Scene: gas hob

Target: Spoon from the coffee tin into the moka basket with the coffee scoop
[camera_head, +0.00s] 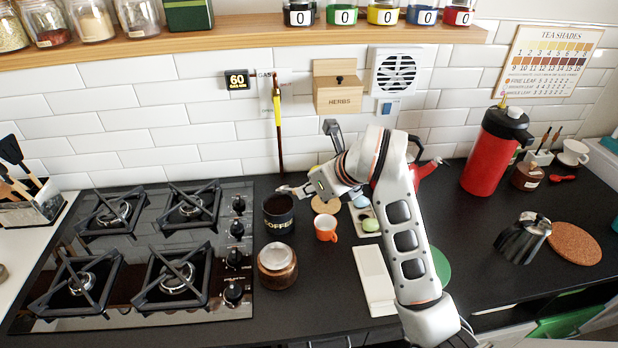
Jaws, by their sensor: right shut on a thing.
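The black coffee tin (279,222), marked COFFEE, stands upright and open just right of the hob. My right gripper (306,190) is shut on the coffee scoop (286,189), which shows only as a small light piece at the fingers, over the tin's rim. I cannot tell whether the scoop holds coffee. I cannot make out the moka basket for certain. A brown jar with a silver top (277,266) stands in front of the tin. My left gripper is not in view.
An orange cup (326,228) stands close right of the tin. A white tray (374,282) lies partly behind my right arm. The gas hob (150,312) is on the left. A red flask (490,158) and cork mat (575,244) are on the right.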

